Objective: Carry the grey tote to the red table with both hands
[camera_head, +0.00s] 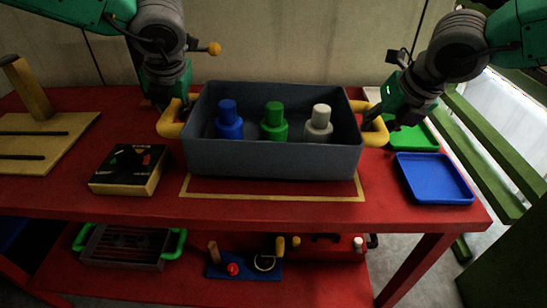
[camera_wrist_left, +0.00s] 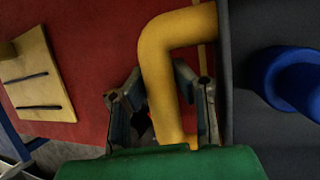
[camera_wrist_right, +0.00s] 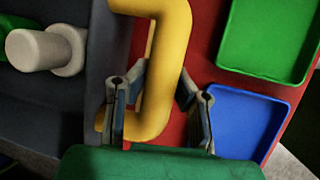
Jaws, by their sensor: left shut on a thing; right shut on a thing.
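The grey tote (camera_head: 270,158) is upright over the red table (camera_head: 420,222), above or on a yellow outlined rectangle (camera_head: 270,197). I cannot tell whether its base touches the top. It holds a blue bottle (camera_head: 229,122), a green bottle (camera_head: 273,122) and a white bottle (camera_head: 319,124). My left gripper (camera_head: 172,103) is shut on the tote's left yellow handle (camera_wrist_left: 158,60), with a finger on each side of the bar. My right gripper (camera_head: 376,118) is shut on the right yellow handle (camera_wrist_right: 172,60).
A black box (camera_head: 128,169) and a wooden stand (camera_head: 35,140) are left of the tote. A green tray (camera_head: 412,137) and a blue tray (camera_head: 434,178) are on the right. The lower shelf holds a green-handled crate (camera_head: 125,246) and a blue board (camera_head: 243,266). A wall stands behind.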

